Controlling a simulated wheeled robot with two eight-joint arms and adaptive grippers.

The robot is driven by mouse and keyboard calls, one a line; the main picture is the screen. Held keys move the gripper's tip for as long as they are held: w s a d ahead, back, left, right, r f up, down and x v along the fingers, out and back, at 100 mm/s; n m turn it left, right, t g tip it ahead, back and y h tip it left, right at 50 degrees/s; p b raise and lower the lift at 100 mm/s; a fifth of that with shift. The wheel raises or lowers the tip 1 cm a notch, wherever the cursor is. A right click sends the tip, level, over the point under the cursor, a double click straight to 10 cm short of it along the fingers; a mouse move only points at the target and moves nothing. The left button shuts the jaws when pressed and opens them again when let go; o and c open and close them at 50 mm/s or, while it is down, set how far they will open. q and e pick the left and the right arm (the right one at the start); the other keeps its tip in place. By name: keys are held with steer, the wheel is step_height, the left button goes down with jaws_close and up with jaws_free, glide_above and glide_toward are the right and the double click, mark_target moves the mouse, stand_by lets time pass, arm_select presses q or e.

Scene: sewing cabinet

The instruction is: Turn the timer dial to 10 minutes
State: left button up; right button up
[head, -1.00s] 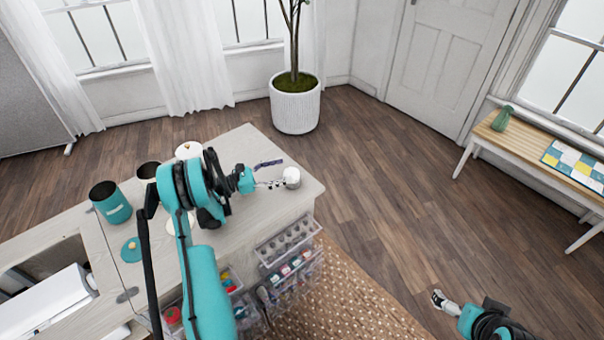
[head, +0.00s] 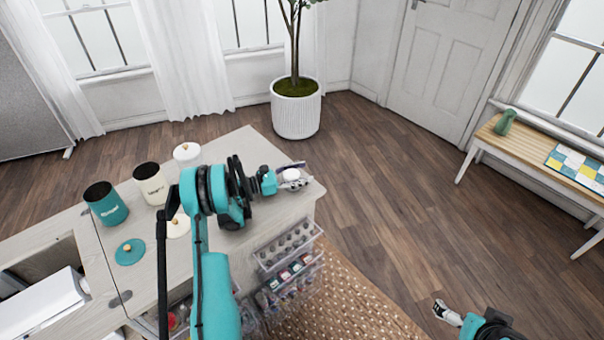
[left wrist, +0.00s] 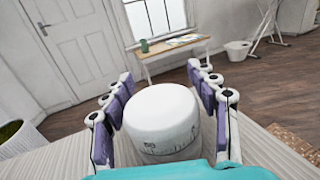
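The timer (left wrist: 162,118) is a white, round-topped cylinder with dark markings around its lower side. In the left wrist view it stands between the two purple-padded fingers of my left gripper (left wrist: 168,105). The fingers are spread on either side of it, with a gap visible on the right; contact on the left is unclear. In the head view the timer (head: 291,175) is at the right end of the cabinet top, with my left gripper (head: 287,180) around it. The minute numbers are too small to read. My right gripper (head: 440,309) is low at the right, away from the cabinet.
A teal canister (head: 107,204), a cream canister (head: 151,184) and a white lidded pot (head: 187,153) stand on the cabinet top (head: 245,145). A teal lid (head: 130,252) lies in front. Clear drawers (head: 290,250) hang on the cabinet's side. A potted tree (head: 296,110) stands behind.

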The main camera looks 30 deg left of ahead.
arm_select(q)
steer(key=c, duration=0.7)
steer(key=shift+c, duration=0.4)
steer(key=shift+s+d+m+g+h, duration=0.1)
steer(key=shift+s+m+g+h, duration=0.05)
steer(key=shift+m+g+h, duration=0.35)
steer(key=shift+s+d+m+g+h, duration=0.1)
steer(key=shift+m+g+h, duration=0.3)
steer(key=shift+g+h, duration=0.15)
steer(key=o, duration=1.4)
steer(key=v, duration=1.2)
